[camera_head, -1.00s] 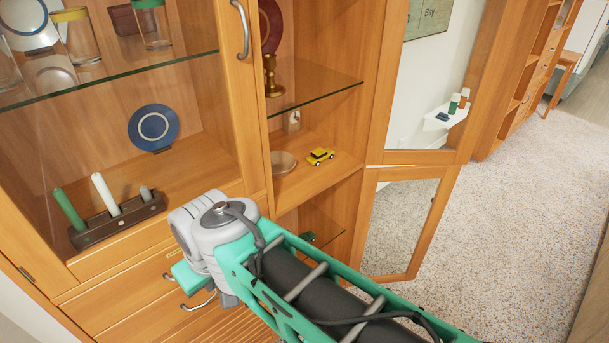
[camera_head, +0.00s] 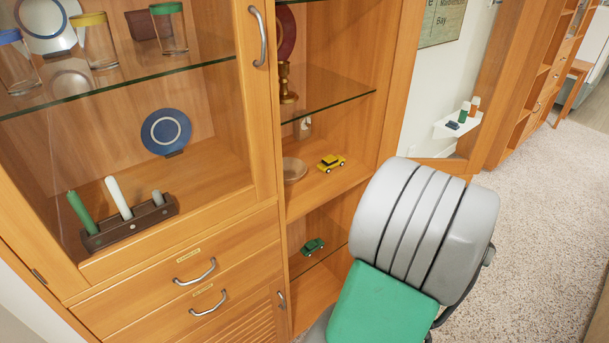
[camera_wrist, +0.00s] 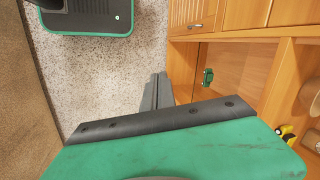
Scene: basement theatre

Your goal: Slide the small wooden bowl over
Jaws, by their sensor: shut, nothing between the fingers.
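The small wooden bowl (camera_head: 294,169) sits on the middle open shelf of the cabinet in the head view, at the left side beside the upright divider. A round tan shape at the right edge of the wrist view (camera_wrist: 313,92), partly cut off, looks like the same bowl. My gripper (camera_wrist: 158,92) shows in the wrist view with its dark fingers together and empty. It is over the carpet in front of the cabinet, apart from the bowl. The gripper is out of sight in the head view, where my arm fills the lower right.
A yellow toy car (camera_head: 331,163) stands right of the bowl on the same shelf. A glass shelf (camera_head: 335,92) lies above. A green toy car (camera_head: 313,246) sits on the shelf below. A glass door with candles (camera_head: 120,198) behind it is at left. Carpet (camera_head: 540,190) is open at right.

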